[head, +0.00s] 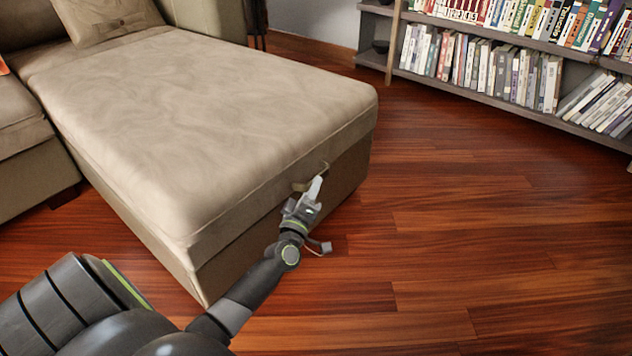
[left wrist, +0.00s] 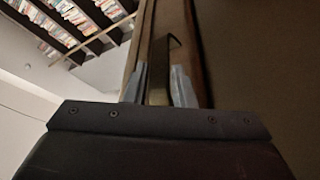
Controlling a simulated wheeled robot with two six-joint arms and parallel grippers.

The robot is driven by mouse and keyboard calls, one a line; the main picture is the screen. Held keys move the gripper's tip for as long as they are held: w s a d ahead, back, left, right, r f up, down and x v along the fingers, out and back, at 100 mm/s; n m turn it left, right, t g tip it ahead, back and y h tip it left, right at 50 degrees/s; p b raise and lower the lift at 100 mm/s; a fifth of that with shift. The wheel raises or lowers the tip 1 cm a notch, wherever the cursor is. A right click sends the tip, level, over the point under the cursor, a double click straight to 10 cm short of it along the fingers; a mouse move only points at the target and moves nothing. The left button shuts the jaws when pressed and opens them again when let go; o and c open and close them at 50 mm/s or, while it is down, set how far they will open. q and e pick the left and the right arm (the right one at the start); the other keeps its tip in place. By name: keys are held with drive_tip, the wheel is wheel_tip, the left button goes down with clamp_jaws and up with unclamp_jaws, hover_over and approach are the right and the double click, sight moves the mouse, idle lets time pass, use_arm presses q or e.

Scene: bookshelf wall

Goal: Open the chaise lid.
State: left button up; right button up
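The beige chaise (head: 190,110) fills the left half of the head view. Its padded lid lies flat and closed on the base (head: 350,165). A strap handle (head: 300,186) sits at the lid's front edge. My left gripper (head: 315,187) is at this handle. In the left wrist view the dark strap (left wrist: 158,88) runs between the two grey fingers of the gripper (left wrist: 159,85). The fingers stand slightly apart; whether they press on the strap I cannot tell. My right gripper is not in view.
A bookshelf (head: 480,90) with rows of books stands at the back right. A tan pillow (head: 100,15) lies at the far end of the chaise. A sofa section (head: 25,140) adjoins it on the left. The wooden floor (head: 470,230) to the right is clear.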

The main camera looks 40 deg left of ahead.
use_arm(q)
drive_tip(key=shift+x, duration=1.45)
clamp_jaws()
